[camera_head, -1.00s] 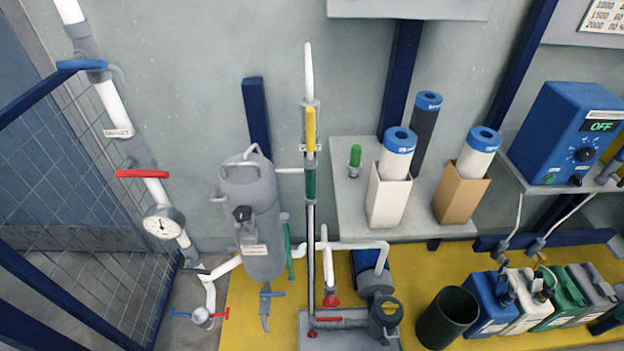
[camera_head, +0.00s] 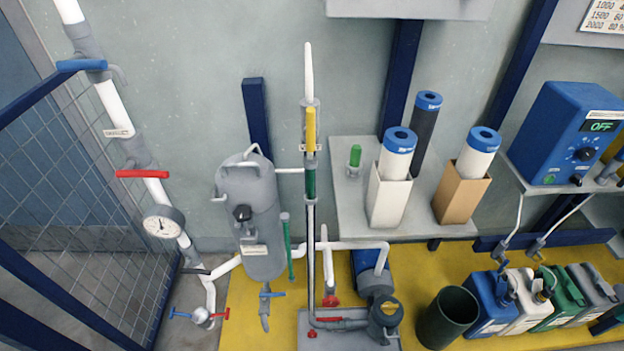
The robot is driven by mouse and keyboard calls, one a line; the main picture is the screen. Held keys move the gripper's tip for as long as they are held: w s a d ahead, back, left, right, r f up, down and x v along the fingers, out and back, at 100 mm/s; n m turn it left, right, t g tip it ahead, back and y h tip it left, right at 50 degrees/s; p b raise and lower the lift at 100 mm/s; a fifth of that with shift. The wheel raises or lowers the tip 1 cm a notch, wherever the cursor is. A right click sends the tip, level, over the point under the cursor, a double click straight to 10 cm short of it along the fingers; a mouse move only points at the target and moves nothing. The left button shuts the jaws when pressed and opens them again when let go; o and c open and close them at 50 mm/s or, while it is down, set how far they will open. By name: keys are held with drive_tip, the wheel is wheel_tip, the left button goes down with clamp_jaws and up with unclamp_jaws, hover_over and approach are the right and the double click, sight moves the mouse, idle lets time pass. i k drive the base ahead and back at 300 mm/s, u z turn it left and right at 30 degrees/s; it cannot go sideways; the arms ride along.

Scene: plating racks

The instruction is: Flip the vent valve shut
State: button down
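My gripper is not in view. No readable label marks which valve is the vent valve. On the left pipe, a blue lever (camera_head: 82,65) and a red lever (camera_head: 142,173) both lie across the pipe. Red-blue handles (camera_head: 200,315) sit at a low tap.
A pressure gauge (camera_head: 163,222) is on the left pipe beside a mesh fence (camera_head: 85,200). A grey shelf (camera_head: 350,205) holds filter cartridges. A blue control box (camera_head: 570,135) reads OFF. A dark bin (camera_head: 447,318) and several jugs (camera_head: 490,305) stand on the yellow floor at right.

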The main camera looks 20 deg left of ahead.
sight(310, 110)
drive_tip(key=u, duration=0.85)
drive_tip(key=k, duration=0.4)
drive_tip(key=u, duration=0.5)
